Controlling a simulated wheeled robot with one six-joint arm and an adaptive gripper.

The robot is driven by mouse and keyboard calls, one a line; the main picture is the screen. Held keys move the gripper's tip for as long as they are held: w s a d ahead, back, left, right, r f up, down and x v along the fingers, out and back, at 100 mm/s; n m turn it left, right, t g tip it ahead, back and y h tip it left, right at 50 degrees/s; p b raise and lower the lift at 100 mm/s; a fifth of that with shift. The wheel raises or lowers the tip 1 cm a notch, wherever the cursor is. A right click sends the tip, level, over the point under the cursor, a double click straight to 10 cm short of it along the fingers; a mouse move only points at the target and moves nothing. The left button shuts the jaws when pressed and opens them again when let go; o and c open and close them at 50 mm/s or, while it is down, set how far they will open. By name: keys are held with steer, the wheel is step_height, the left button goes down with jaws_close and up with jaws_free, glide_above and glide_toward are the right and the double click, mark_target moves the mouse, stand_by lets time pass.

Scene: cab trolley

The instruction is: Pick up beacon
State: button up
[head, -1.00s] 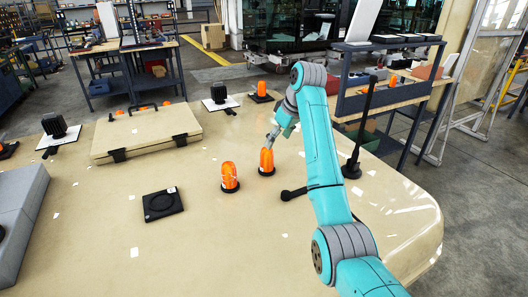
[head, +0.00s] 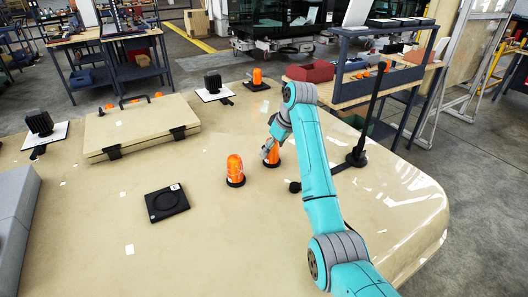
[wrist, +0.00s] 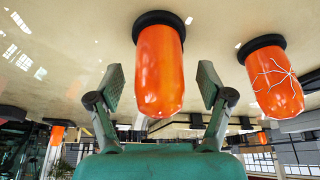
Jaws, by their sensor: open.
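Two orange beacons with black bases stand on the beige surface. The right beacon (head: 275,156) is partly hidden by my gripper in the head view; the plain orange beacon (wrist: 160,72) in the wrist view lies between my fingers. The left beacon (head: 235,168) stands a little apart and shows pale crack-like lines in the wrist view (wrist: 272,80). My gripper (head: 268,153) is open beside the right beacon. In the wrist view, which is upside down, the fingers (wrist: 162,84) flank the beacon with gaps on both sides.
A black pole on a round base (head: 356,157) stands right of my arm. A flat black square pad (head: 166,203) lies front left. A beige case (head: 141,127) and another orange beacon (head: 257,77) are farther back. The front middle surface is mostly clear.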

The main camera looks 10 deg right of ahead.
steer(key=shift+w+f, duration=0.15)
steer(key=shift+f, duration=0.25)
steer(key=shift+a, duration=0.1)
steer(key=c, duration=1.4)
steer(key=shift+o, duration=0.2)
steer(key=shift+r, duration=0.1)
step_height(320, 180, up, 10)
steer(key=shift+f, duration=0.1)
